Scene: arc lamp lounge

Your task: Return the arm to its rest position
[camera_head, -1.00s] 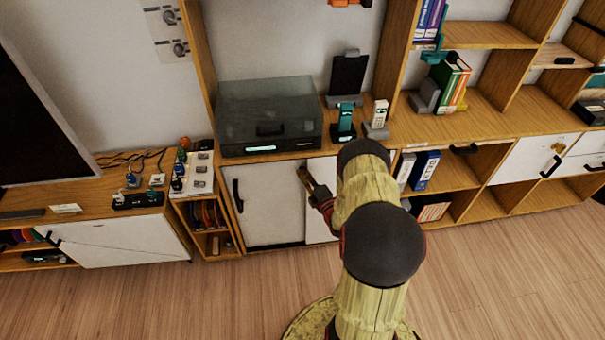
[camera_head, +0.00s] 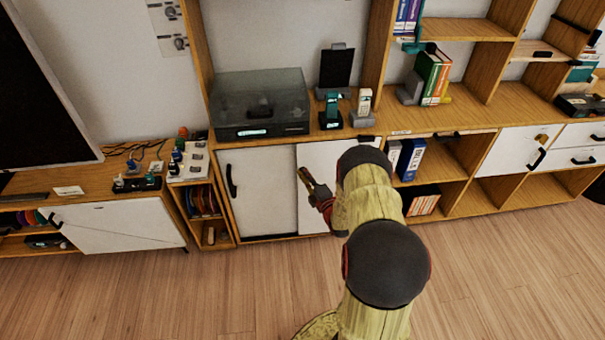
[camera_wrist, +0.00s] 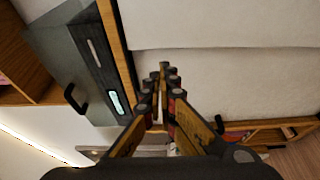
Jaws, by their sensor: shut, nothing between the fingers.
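My gripper (camera_head: 305,176) is at the end of my bent arm, in front of the white sliding cabinet doors (camera_head: 262,190) below the turntable. Its fingers are shut and hold nothing. In the wrist view my gripper (camera_wrist: 164,72) shows its fingertips together, with the pale doors (camera_wrist: 220,80) beyond them. My yellow and black arm hides part of the right door and the cabinet edge beside it.
A turntable with a dark clear lid (camera_head: 260,100) stands on the cabinet top; it also shows in the wrist view (camera_wrist: 75,65). The wooden floor (camera_head: 200,290) is clear.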

